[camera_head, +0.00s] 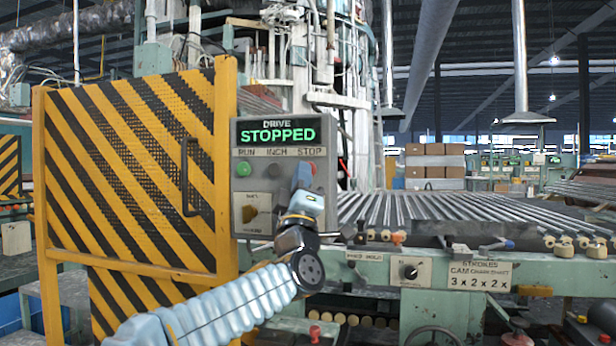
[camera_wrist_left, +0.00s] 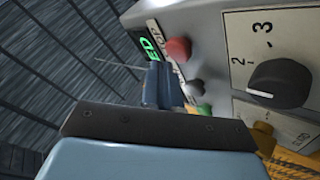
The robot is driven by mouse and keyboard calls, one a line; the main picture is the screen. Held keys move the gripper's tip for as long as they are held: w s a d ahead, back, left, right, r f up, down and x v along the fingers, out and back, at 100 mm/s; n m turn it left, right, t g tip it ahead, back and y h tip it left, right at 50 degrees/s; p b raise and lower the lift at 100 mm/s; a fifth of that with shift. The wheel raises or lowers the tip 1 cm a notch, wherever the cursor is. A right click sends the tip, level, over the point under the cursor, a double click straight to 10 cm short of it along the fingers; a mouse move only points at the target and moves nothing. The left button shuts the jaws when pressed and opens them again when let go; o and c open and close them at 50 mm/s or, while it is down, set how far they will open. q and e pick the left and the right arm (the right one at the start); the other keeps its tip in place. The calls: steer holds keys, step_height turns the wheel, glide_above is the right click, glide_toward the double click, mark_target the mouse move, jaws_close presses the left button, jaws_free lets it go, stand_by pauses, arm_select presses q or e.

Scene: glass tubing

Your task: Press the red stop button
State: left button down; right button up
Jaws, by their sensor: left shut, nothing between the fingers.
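The grey control box (camera_head: 325,128) has a lit green display reading "DRIVE STOPPED". Below it are RUN, INCH and STOP labels with a row of buttons. The red stop button (camera_head: 313,168) shows just right of my left gripper (camera_head: 302,172), which is in front of the box. In the left wrist view the red button (camera_wrist_left: 178,50) sticks out of the panel, uncovered, beyond and slightly right of the fingertips (camera_wrist_left: 156,68). A small gap shows between them in that view. The left fingers are shut and empty. My right gripper is in neither view.
A green RUN button (camera_head: 242,169) is left on the box, with a rotary switch (camera_head: 250,212) below. A yellow-black striped guard (camera_head: 130,170) stands left of the box. A roller conveyor (camera_head: 450,207) runs right. A dark knob (camera_wrist_left: 279,84) shows in the wrist view.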

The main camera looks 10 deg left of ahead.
arm_select(q)
steer(key=shift+s, duration=0.1)
steer(key=s+b, duration=0.3)
steer(key=s, duration=0.2)
steer(key=shift+a, duration=0.1)
stand_by(0.4)
stand_by(0.6)
